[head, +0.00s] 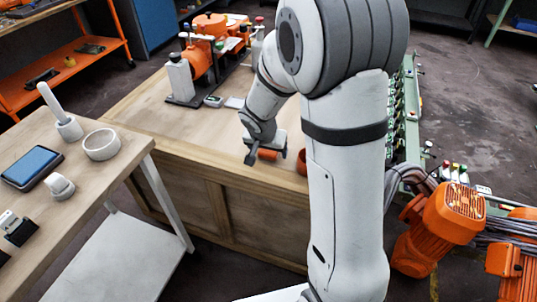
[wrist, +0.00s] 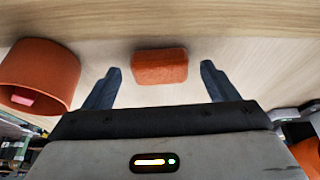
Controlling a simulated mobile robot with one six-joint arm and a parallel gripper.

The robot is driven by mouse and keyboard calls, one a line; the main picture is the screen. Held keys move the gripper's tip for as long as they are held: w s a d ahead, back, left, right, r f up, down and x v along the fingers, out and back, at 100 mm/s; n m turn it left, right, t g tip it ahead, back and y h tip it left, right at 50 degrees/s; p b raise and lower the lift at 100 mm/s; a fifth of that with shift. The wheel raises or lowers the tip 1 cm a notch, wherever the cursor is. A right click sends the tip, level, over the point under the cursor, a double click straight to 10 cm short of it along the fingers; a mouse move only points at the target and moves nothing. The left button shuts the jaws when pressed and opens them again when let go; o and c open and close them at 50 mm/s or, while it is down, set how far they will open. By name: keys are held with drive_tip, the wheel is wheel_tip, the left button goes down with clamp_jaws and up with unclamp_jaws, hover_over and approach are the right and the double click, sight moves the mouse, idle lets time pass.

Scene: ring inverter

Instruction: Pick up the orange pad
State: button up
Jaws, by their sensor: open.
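The orange pad (wrist: 160,67) is a small rounded block lying on the wooden bench top. In the wrist view it sits between and just beyond the two fingertips of my gripper (wrist: 160,76), with a gap on each side. My gripper is open and empty. In the head view my gripper (head: 265,157) is low over the near edge of the bench, and the orange pad (head: 268,154) shows partly between its fingers. My arm hides part of the bench.
An orange cup-like ring (wrist: 40,75) stands left of the pad in the wrist view, close to one finger. The wooden bench (head: 140,108) holds an orange machine (head: 200,62) at the back.

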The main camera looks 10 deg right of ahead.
sight(268, 152)
drive_tip(key=shift+c, duration=0.2)
drive_tip(key=c, duration=1)
wheel_tip(268, 152, up, 10)
drive_tip(key=p, duration=0.2)
drive_tip(key=shift+r+p, duration=0.1)
drive_tip(key=shift+p, duration=0.2)
drive_tip(key=o, duration=0.4)
drive_tip(key=c, duration=0.4)
